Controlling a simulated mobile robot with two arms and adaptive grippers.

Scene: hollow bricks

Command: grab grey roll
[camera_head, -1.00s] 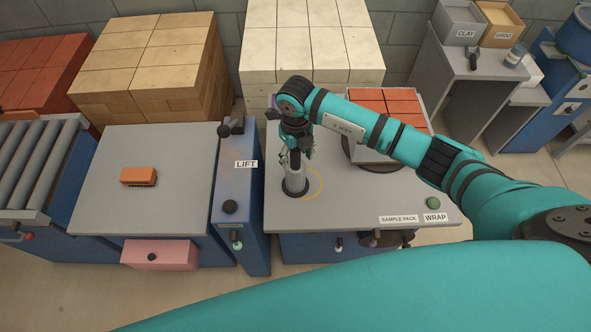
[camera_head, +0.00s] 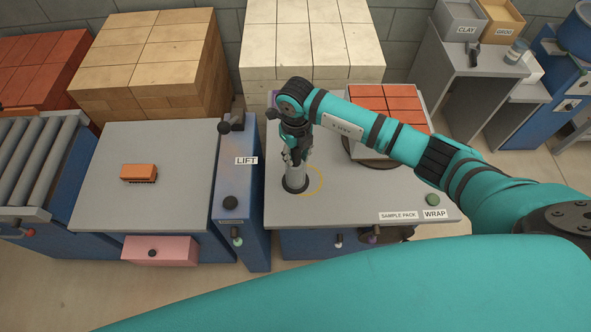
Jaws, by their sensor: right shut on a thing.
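The grey roll (camera_head: 296,180) stands upright on a dark round base on the grey table (camera_head: 345,215), left of a thin yellow ring mark. My right gripper (camera_head: 294,160) comes down from above and is shut on the upper part of the grey roll. The fingers and wrist hide the roll's top. I cannot tell whether the roll is clear of its base. My left gripper is not in view.
A stack of red bricks (camera_head: 388,104) sits on a stand behind my right forearm. The blue LIFT post (camera_head: 238,200) stands left of the table. An orange hollow brick (camera_head: 139,172) lies on the left table. A green button (camera_head: 433,200) is at the front right.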

